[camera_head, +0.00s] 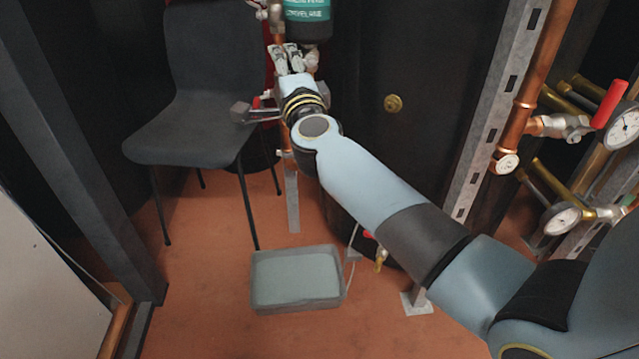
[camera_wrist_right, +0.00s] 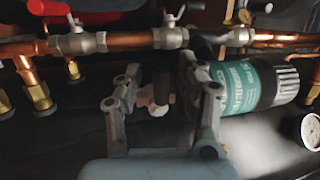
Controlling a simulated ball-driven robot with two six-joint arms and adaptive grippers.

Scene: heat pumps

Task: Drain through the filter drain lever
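The filter, a green and black canister with white lettering (camera_head: 307,10), is at the top of the head view. In the right wrist view the filter (camera_wrist_right: 245,88) lies across the right side, beside a finger. My right gripper (camera_head: 284,60) is up at the pipework, just left of and below the filter. In the wrist view my right gripper (camera_wrist_right: 162,72) has its fingers apart. A small pale fitting (camera_wrist_right: 155,103) shows between them; I cannot tell whether it is the drain lever or whether a finger touches it. My left gripper is not in view.
A grey tray (camera_head: 262,299) lies on the floor near a brass tap (camera_head: 381,258). A dark chair (camera_head: 195,125) stands at the left. Pipes with gauges (camera_head: 622,127) and a red lever (camera_head: 609,103) are at the right. Valves (camera_wrist_right: 82,43) line the copper pipe in the wrist view.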

